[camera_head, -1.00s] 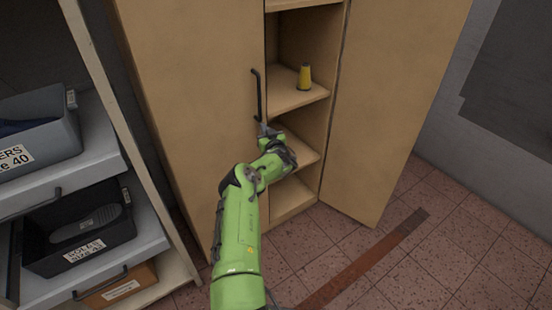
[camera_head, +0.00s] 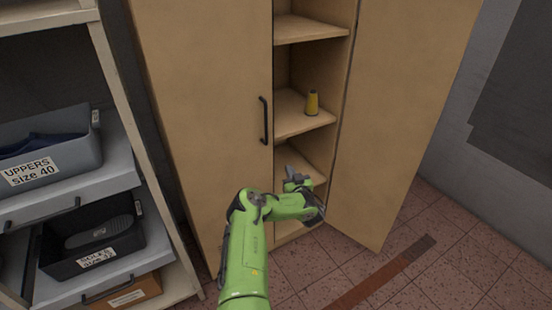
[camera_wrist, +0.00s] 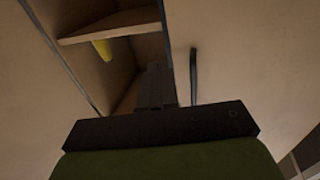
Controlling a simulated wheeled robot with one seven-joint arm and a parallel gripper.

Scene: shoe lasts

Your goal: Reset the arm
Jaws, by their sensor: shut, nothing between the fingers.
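My green arm reaches up from the bottom of the head view toward the wooden cabinet. It bends to the right at the elbow. My gripper (camera_head: 290,172) is in front of the cabinet's open right half, below and right of the left door's black handle (camera_head: 264,120), and apart from it. In the wrist view my gripper (camera_wrist: 156,82) shows as dark fingers held together, with nothing between them. The handle (camera_wrist: 194,75) is just right of the fingers there.
The cabinet's left door (camera_head: 205,110) is shut and its right door (camera_head: 400,110) stands open. A rack with labelled bins (camera_head: 50,155) is at the left. Tiled floor lies at lower right.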

